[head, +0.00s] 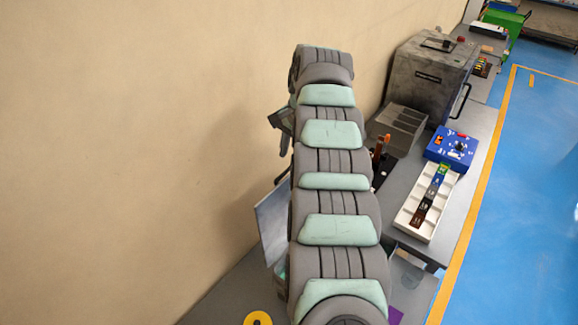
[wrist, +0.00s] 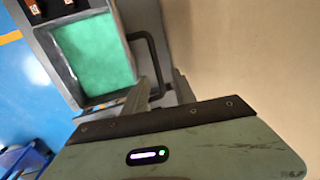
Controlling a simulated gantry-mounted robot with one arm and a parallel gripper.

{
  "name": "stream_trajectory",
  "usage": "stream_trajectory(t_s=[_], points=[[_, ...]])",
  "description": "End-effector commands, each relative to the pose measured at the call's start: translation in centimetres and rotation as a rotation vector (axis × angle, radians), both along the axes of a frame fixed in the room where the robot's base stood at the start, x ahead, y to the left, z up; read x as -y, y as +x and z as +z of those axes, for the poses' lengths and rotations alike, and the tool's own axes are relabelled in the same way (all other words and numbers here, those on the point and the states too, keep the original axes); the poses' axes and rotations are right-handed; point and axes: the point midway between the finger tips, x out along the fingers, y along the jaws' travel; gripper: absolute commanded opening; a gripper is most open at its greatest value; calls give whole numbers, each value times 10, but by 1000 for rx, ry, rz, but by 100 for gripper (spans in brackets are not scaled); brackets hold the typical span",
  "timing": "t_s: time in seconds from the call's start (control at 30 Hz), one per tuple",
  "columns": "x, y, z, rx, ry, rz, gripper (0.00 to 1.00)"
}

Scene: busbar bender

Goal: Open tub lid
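In the wrist view, a grey-framed box with a green face or interior (wrist: 95,55) lies ahead of my gripper; I cannot tell whether this is the tub or its lid. A dark bent handle (wrist: 153,58) stands at its right side. My gripper (wrist: 160,84) is beside that handle, its two fingers a little apart with the lower end of the handle seeming to pass between them. Contact cannot be made out. In the head view my arm hides the gripper and whatever it faces.
In the head view, a grey machine with a handle (head: 432,75) stands on the bench along the wall. A white compartment tray (head: 412,222) and a blue box (head: 440,150) sit near the bench's right edge. The blue floor to the right is clear. A beige wall rises at left.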

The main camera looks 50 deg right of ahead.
Motion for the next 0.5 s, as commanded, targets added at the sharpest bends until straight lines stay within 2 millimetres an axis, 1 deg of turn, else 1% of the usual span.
stream_trajectory(t_s=[0.03, 0.13, 0.2, 0.33, 0.5], points=[[2, -2, 13, 4, -4, -1, 32], [1, -6, 34, 2, -2, 0, 32], [0, -8, 44, 1, 0, 0, 32], [-1, -10, 51, 0, 1, 1, 32], [-1, -10, 51, -1, 2, 1, 32]])
